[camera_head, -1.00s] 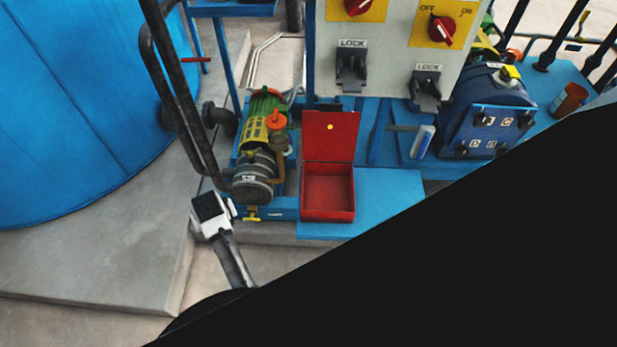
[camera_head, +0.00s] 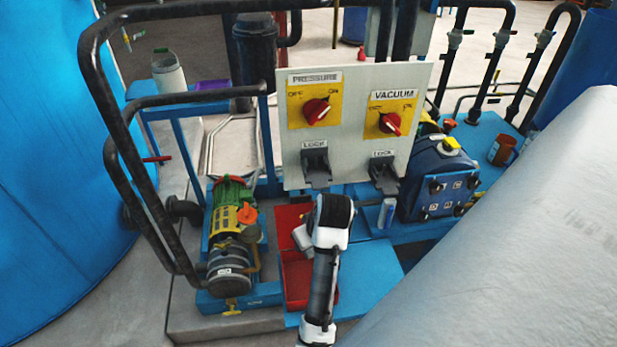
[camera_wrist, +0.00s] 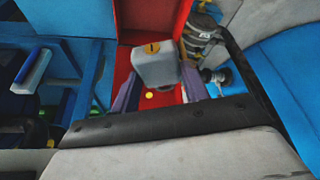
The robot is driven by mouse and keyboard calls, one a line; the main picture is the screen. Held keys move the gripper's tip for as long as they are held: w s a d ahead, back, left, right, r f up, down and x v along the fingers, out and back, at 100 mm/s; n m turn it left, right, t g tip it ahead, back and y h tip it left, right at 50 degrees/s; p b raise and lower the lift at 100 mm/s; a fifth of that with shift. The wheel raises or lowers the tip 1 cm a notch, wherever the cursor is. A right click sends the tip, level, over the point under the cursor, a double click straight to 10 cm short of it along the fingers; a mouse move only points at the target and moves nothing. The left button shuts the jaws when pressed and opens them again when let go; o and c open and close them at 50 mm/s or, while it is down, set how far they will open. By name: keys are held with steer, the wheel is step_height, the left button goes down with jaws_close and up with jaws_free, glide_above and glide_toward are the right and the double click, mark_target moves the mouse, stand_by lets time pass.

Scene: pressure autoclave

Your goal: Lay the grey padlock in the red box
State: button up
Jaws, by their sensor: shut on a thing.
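The grey padlock (camera_wrist: 155,65) shows in the wrist view as a blocky grey body with a brass-coloured spot on its face. My gripper (camera_wrist: 158,78) is shut on it, with one finger at each side. The red box (camera_head: 296,285) stands open on the blue platform in the head view, its lid (camera_head: 287,216) raised at the back. My gripper (camera_head: 304,238) is in front of the lid and over the box in that view; my wrist hides much of the box. Red box surfaces (camera_wrist: 150,14) also show behind the padlock in the wrist view. The height above the box floor is unclear.
A white panel (camera_head: 350,140) with red switches and dark lock hasps stands just behind the box. A green and yellow pump (camera_head: 232,215) is close to its left, and a dark blue machine (camera_head: 438,180) is to the right. Black pipe rails (camera_head: 120,140) rise at the left.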

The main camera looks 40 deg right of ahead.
steer(key=shift+s+d+f+b, duration=0.1)
steer(key=shift+s+f+b, duration=0.1)
steer(key=shift+f+b, duration=0.15)
step_height(320, 180, down, 14)
steer(key=b, duration=0.3)
steer(key=shift+f, duration=2.5)
steer(key=shift+f, duration=0.1)
steer(key=o, duration=1.1)
steer(key=shift+c, duration=0.2)
steer(key=b+v, duration=0.1)
steer(key=v, duration=1.1)
